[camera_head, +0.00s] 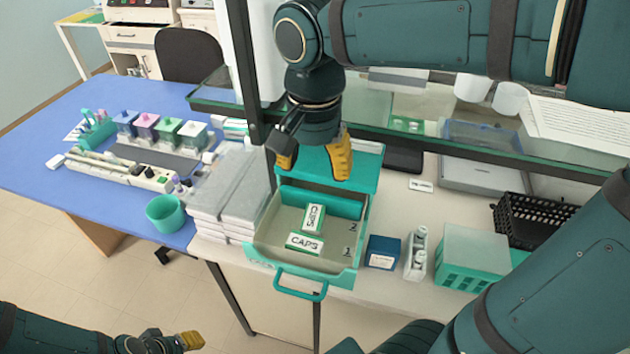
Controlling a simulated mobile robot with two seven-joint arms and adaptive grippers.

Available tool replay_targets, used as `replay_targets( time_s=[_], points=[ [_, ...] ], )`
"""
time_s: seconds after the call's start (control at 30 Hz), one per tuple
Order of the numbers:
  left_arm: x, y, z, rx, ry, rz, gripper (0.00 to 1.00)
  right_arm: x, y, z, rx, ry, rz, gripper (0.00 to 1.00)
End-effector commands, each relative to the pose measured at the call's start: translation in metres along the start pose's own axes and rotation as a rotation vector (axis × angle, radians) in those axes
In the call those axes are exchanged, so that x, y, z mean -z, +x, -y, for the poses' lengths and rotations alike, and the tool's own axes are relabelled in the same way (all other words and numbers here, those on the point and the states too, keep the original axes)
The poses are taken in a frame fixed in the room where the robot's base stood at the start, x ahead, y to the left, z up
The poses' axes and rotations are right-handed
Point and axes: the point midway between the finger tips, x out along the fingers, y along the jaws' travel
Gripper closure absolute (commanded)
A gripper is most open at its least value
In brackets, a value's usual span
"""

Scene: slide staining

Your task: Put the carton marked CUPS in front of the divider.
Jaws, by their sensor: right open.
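An open teal drawer (262,254) with a pale floor holds two small white-and-green cartons. The one whose turned lettering seems to read CUPS (313,219) lies farther back, its long side running front to back. The carton marked CAPS (305,244) lies just in front of it, set crosswise. A teal crosswise panel (335,205), which looks like the divider, stands behind the cartons. My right gripper (313,163) hangs above the back of the drawer, fingers spread and empty. My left gripper (190,341) is low at the bottom left, away from the drawer; its jaw opening is unclear.
Stacked grey boxes (225,205) stand close left of the drawer. A dark blue box (382,252), a small bottle rack (416,255) and a teal-and-grey box (470,258) stand to its right. A glass shelf edge (450,148) runs behind, near my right arm.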

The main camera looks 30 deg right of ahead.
Motion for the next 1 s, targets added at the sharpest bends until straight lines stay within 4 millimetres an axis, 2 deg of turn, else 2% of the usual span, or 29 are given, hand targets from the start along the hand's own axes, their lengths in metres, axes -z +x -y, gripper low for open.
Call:
replay_targets(
  time_s=[0.1, 0.3, 1.0],
  points=[
    [0.000, -0.004, -0.001, -0.001, 0.000, 0.000, 0.62, 0.000, -0.019, 0.000, 0.002, 0.000, -0.001, 0.39],
    [0.001, -0.005, -0.002, -0.001, 0.000, 0.000, 0.62, 0.000, -0.033, 0.000, 0.000, 0.000, 0.000, 0.39],
    [0.001, -0.005, -0.002, -0.001, -0.001, 0.000, 0.62, 0.000, -0.034, 0.000, 0.000, 0.000, 0.000, 0.39]
  ],
)
